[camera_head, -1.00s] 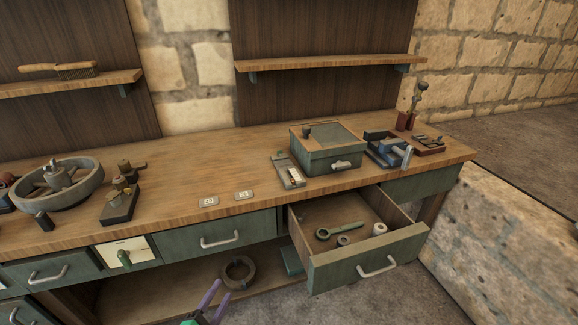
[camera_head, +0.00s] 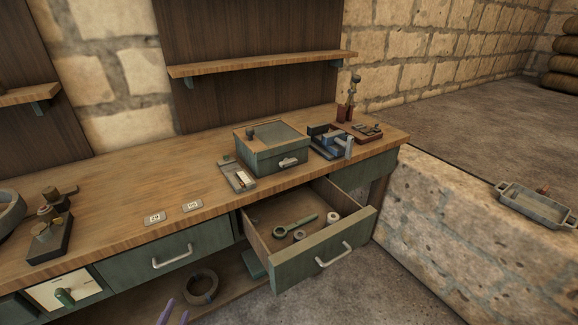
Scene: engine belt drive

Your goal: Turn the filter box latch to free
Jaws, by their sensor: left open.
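A green box (camera_head: 275,158) with a tan and grey top stands on the workbench; it looks like the filter box. A small dark knob (camera_head: 251,134) is on its top left and a pale metal fitting (camera_head: 289,162) is on its front. I cannot tell which is the latch. A cream panel with a green lever (camera_head: 65,297) is set into the bench front at lower left. My left gripper (camera_head: 175,315) shows only as purple fingertips at the bottom edge, open, apart from the box and below the bench top. My right gripper is not in view.
An open drawer (camera_head: 327,245) juts out below the box, holding a green wrench (camera_head: 295,224) and small parts. A flat device (camera_head: 238,178) lies left of the box, blue-grey tools (camera_head: 329,141) right of it. A stone ledge (camera_head: 450,220) stands at right.

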